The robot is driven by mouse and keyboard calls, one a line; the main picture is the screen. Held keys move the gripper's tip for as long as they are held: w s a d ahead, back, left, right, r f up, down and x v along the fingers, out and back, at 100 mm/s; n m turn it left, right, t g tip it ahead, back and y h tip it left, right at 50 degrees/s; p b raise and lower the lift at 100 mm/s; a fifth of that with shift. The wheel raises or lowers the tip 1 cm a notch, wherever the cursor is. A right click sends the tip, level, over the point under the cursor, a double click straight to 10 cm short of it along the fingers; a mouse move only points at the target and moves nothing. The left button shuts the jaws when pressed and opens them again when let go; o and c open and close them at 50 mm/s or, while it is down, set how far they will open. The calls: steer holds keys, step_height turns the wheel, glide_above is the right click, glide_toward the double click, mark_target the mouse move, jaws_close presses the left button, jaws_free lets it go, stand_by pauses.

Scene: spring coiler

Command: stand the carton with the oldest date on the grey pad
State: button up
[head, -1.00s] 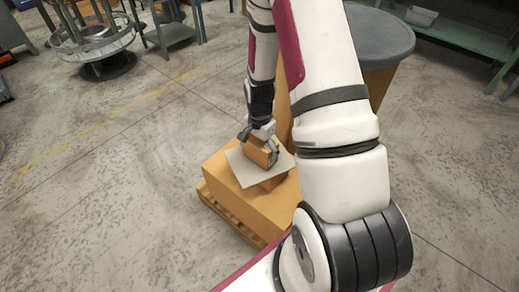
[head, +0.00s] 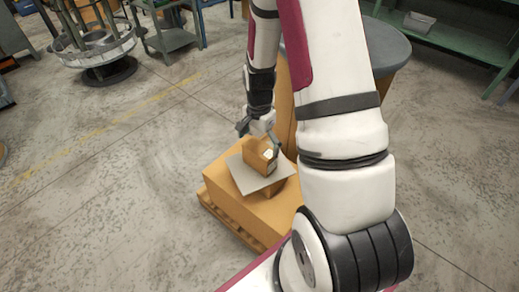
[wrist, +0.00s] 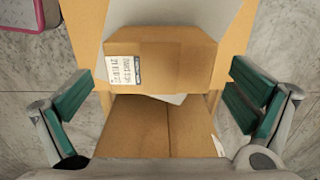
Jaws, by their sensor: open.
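A brown carton (head: 257,156) rests on the grey pad (head: 246,179), with a small white label on one side. In the wrist view the carton (wrist: 175,62) carries a white printed label (wrist: 123,70) whose date I cannot read for sure. The pad (wrist: 190,12) shows beyond it. My gripper (head: 259,137) is just above the carton. In the wrist view my gripper (wrist: 162,98) is open, its green-padded fingers wide apart on either side, with clear gaps to the carton.
The pad lies on stacked cardboard on a wooden pallet (head: 228,222). A seamed cardboard surface (wrist: 150,125) fills the lower wrist view; I cannot tell which box it is. A round grey-topped drum (head: 392,50) stands behind my arm.

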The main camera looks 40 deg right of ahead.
step_height(320, 180, up, 6)
steer(key=shift+a+f+p, duration=0.1)
steer(key=shift+f+p, duration=0.15)
steer(key=shift+p, duration=0.35)
steer(key=s+a+r+n, duration=0.4)
steer(key=s+a+r, duration=0.1)
steer(key=r, duration=0.5)
steer(key=s+a+r+n, duration=0.4)
steer(key=a+r, duration=0.1)
steer(key=r, duration=0.4)
steer(key=s+a+r+n, duration=0.3)
steer(key=s+n, duration=0.1)
steer(key=s, duration=0.5)
steer(key=s+a+r+n, duration=0.2)
steer(key=s+r+n, duration=0.1)
steer(key=s, duration=0.6)
steer(key=shift+s+a+r+n, duration=0.35)
steer(key=shift+a+n, duration=0.05)
step_height(320, 180, up, 26)
steer(key=t+p, duration=0.4)
steer(key=p, duration=1.9)
steer(key=shift+f+p, duration=0.25)
steer(key=shift+p, duration=0.1)
